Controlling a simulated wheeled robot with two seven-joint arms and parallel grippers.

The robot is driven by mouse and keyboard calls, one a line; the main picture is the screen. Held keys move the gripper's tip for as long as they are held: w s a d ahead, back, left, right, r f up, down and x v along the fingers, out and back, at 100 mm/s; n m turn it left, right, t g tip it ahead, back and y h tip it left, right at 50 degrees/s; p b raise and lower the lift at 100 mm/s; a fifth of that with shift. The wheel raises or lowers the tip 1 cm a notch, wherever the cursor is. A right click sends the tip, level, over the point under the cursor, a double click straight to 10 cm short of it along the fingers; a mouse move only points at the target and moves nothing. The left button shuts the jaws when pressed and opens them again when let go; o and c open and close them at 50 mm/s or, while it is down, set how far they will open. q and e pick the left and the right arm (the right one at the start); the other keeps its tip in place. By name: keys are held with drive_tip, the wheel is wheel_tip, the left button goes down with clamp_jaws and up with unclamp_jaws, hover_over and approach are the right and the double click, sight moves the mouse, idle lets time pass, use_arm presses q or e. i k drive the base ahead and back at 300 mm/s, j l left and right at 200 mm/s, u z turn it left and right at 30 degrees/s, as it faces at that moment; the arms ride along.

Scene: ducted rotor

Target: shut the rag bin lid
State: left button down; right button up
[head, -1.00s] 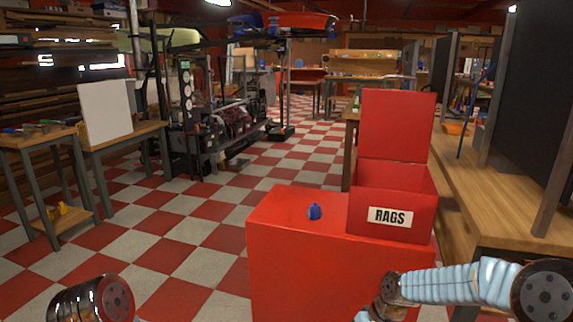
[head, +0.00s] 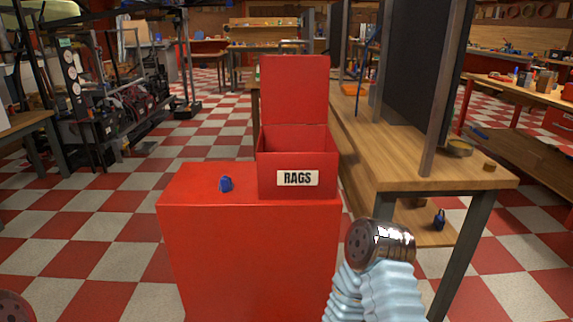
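The red rag bin (head: 272,181), labelled RAGS, stands on the right part of a red cabinet (head: 250,255) in the head view. Its red lid (head: 295,90) stands upright at the back edge of the bin, so the bin is open. My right arm comes in at the bottom, right of the cabinet and in front of the wooden bench. No fingers of my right gripper can be made out. Only a small piece of my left arm shows at the bottom left corner; its gripper is out of view. Neither arm appears to touch the bin or lid.
A small blue object (head: 226,184) lies on the cabinet top left of the bin. A wooden bench (head: 420,165) with dark upright panels stands close on the right. The checkered floor (head: 110,215) left of the cabinet is clear.

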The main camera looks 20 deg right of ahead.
sight(295, 88)
drive_tip(key=i+j+u, duration=0.6)
drive_tip(key=u, duration=0.2)
drive_tip(key=i+j+u, duration=0.1)
drive_tip(key=i+u, duration=0.7)
drive_tip(key=i+j, duration=0.15)
drive_tip(key=i, duration=0.25)
drive_tip(key=i+j, duration=0.15)
drive_tip(key=i, duration=0.3)
drive_tip(key=i+z, duration=0.6)
drive_tip(key=z, duration=0.25)
drive_tip(key=i+z, duration=0.4)
drive_tip(key=i+l+z, duration=0.2)
drive_tip(key=i+z, duration=1.35)
drive_tip(key=z, duration=0.3)
drive_tip(key=i+j+z, duration=0.15)
drive_tip(key=z, duration=0.3)
drive_tip(key=i+j+z, duration=0.25)
drive_tip(key=z, duration=0.25)
drive_tip(key=i+j+z, duration=0.15)
drive_tip(key=z, duration=0.3)
drive_tip(key=i+j+z, duration=0.1)
drive_tip(key=j+z, duration=0.4)
drive_tip(key=i+z, duration=0.2)
drive_tip(key=z, duration=0.15)
drive_tip(key=i+j+z, duration=0.15)
drive_tip(key=z, duration=0.2)
drive_tip(key=k, duration=0.55)
